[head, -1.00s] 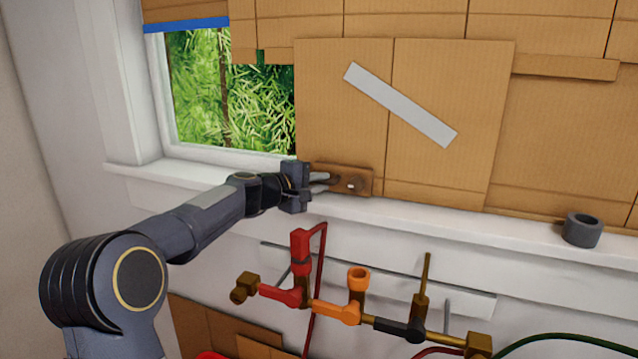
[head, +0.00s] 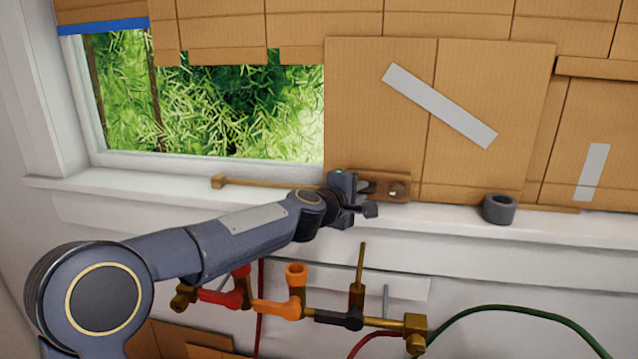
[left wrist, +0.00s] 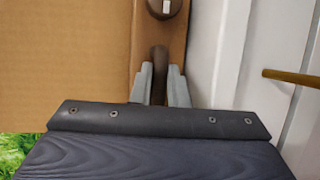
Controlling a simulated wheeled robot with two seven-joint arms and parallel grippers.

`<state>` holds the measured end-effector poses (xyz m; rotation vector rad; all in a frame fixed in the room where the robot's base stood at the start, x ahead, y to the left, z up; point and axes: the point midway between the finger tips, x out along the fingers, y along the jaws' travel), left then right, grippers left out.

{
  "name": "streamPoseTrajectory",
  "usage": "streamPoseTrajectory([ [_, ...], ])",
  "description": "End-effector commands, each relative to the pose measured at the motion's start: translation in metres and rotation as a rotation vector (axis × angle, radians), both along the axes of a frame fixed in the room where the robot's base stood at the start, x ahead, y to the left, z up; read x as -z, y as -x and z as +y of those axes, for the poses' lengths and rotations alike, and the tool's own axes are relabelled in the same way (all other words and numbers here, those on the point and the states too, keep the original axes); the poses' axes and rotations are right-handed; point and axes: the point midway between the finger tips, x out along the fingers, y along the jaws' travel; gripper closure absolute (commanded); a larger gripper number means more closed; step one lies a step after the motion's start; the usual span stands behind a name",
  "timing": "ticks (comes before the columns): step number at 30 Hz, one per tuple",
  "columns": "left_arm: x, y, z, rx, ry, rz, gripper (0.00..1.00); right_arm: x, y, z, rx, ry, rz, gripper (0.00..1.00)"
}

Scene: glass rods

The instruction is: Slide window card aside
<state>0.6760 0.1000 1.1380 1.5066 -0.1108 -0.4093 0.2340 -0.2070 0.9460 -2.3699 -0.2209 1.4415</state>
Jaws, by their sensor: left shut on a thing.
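The window card (head: 375,125) is a large upright cardboard panel with a slanting grey tape strip. It stands at the sill and covers the middle of the window, with the uncovered pane (head: 240,115) to its left. A brown handle plate (head: 401,193) sits at its lower edge. My left gripper (head: 366,188) is shut on the handle. In the left wrist view the fingers close around a dark curved handle bar (left wrist: 159,72), with the card (left wrist: 65,60) to the left. My right gripper is not in view.
A dark grey ring (head: 499,209) stands on the white sill (head: 120,185), close to the card's lower right. A thin wooden rod (head: 265,185) lies left of my gripper. Brass pipework with coloured valves (head: 290,300) runs below the sill.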

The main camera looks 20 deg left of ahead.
Motion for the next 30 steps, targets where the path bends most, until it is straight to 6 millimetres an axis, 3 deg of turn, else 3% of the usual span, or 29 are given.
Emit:
streamPoseTrajectory([
  [1, -0.002, 0.000, -0.021, 0.013, -0.002, 0.006, 1.00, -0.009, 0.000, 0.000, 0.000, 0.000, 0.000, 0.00],
  [3, -0.002, -0.001, -0.040, 0.012, -0.002, 0.006, 1.00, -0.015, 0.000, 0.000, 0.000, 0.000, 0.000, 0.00],
  [12, 0.000, -0.004, -0.093, 0.007, 0.000, 0.005, 1.00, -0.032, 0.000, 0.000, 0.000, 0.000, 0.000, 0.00],
  [18, 0.001, -0.005, -0.105, 0.006, 0.000, 0.005, 1.00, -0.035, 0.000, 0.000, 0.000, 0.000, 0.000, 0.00],
  [29, 0.001, -0.005, -0.107, 0.007, 0.001, 0.004, 1.00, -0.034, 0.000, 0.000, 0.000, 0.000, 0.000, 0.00],
  [30, 0.001, -0.005, -0.107, 0.008, 0.001, 0.004, 0.83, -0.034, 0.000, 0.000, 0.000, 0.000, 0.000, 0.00],
])
